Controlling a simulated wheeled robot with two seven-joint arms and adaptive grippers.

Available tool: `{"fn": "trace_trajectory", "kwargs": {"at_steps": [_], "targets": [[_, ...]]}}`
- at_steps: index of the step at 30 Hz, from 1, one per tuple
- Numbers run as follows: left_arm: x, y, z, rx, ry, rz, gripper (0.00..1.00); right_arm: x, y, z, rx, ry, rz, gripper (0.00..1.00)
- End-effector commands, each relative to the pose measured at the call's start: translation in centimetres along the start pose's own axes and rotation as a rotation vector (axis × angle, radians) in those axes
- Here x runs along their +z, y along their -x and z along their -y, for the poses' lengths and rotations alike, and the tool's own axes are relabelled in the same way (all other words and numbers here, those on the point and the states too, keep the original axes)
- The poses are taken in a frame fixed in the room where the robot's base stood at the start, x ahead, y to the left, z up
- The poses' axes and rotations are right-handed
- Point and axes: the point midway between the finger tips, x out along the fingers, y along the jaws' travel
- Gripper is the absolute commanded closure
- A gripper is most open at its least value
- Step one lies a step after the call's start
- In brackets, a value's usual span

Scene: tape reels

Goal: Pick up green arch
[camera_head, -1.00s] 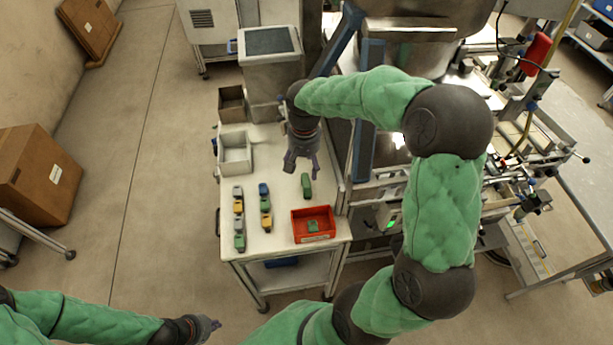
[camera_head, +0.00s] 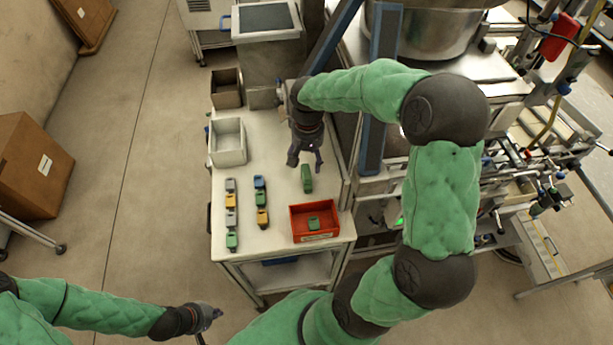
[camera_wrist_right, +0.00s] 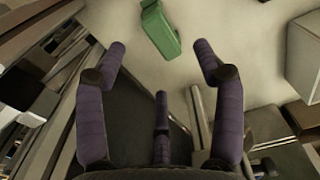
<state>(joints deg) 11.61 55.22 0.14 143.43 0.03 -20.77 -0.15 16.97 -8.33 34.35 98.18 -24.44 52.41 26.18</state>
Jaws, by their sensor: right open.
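A green arch (camera_head: 307,179) lies by itself on the white table, behind the red bin. It also shows in the right wrist view (camera_wrist_right: 160,31), beyond the fingertips at the top. My right gripper (camera_head: 305,161) is open and empty, above the table and just behind the arch, apart from it. Its spread fingers fill the lower part of the right wrist view (camera_wrist_right: 160,62). Another green piece (camera_head: 314,222) lies inside the red bin (camera_head: 316,238). My left gripper (camera_head: 212,313) is low in the head view, away from the table, and too small to read.
Two rows of grey, yellow, blue and green pieces (camera_head: 231,200) (camera_head: 261,202) stand on the table's left part. A white bin (camera_head: 228,143) and a brown box (camera_head: 227,88) stand behind them. A machine frame borders the table's right side.

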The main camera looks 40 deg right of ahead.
Motion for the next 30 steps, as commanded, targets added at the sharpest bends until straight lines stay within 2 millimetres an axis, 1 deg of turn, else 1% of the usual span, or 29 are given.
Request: {"fn": "trace_trajectory", "kwargs": {"at_steps": [1, 3, 11, 14, 18, 21, 24, 29, 30], "targets": [[0.0, -0.2, 0.1, 0.0, 0.0, 0.0, 1.0, 0.0, -0.8, 0.0, 0.0, 0.0, 0.001, 0.31], [0.0, -0.3, 0.1, 0.0, 0.0, 0.0, 1.0, 0.0, -1.6, 0.0, 0.001, 0.001, 0.001, 0.31], [0.0, -0.5, 0.2, 0.0, 0.0, 0.0, 1.0, 0.0, -2.9, -0.1, 0.001, 0.0, 0.001, 0.31], [0.0, -0.7, 0.2, 0.0, 0.0, 0.0, 1.0, -0.1, -4.0, -0.2, 0.0, -0.001, 0.001, 0.31], [0.0, -1.1, 0.4, 0.0, 0.0, 0.0, 1.0, -0.1, -6.1, -0.4, 0.0, 0.0, 0.002, 0.31], [-0.1, -1.2, 0.4, 0.0, 0.0, 0.0, 1.0, -0.1, -7.1, -0.4, 0.0, -0.001, 0.0, 0.31], [-0.1, -1.2, 0.4, 0.0, 0.0, 0.0, 1.0, -0.2, -7.5, -0.4, 0.0, -0.001, -0.002, 0.31], [0.0, -1.2, 0.4, 0.0, 0.0, 0.0, 1.0, -0.2, -7.4, -0.4, 0.0, 0.0, -0.002, 0.31], [0.0, -1.2, 0.4, 0.0, 0.0, 0.0, 1.0, -0.2, -7.4, -0.4, 0.0, 0.0, -0.002, 0.43]]}}
